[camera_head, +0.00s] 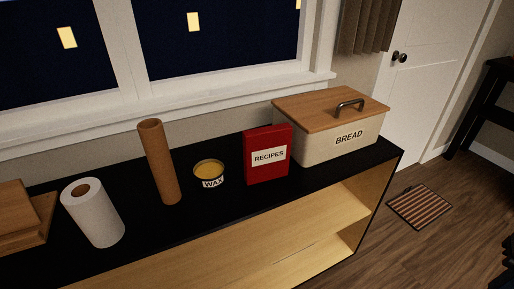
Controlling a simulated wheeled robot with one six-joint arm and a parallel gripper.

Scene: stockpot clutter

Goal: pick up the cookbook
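The cookbook (267,155) is a red upright block with a white label reading "RECIPES". It stands on the black top of a cabinet, near the front edge, in the head view. Its front face and part of its top show, and its back is hidden. The bread bin stands close by on its right, and the wax tin on its left. My gripper is not in view.
A cream bread bin (334,142) has a wooden lid with a metal handle. A wax tin (209,174), a tall brown cardboard tube (158,162) and a paper towel roll (93,213) stand left on the cabinet top (144,231). Wooden boards (22,217) lie far left. A window is behind.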

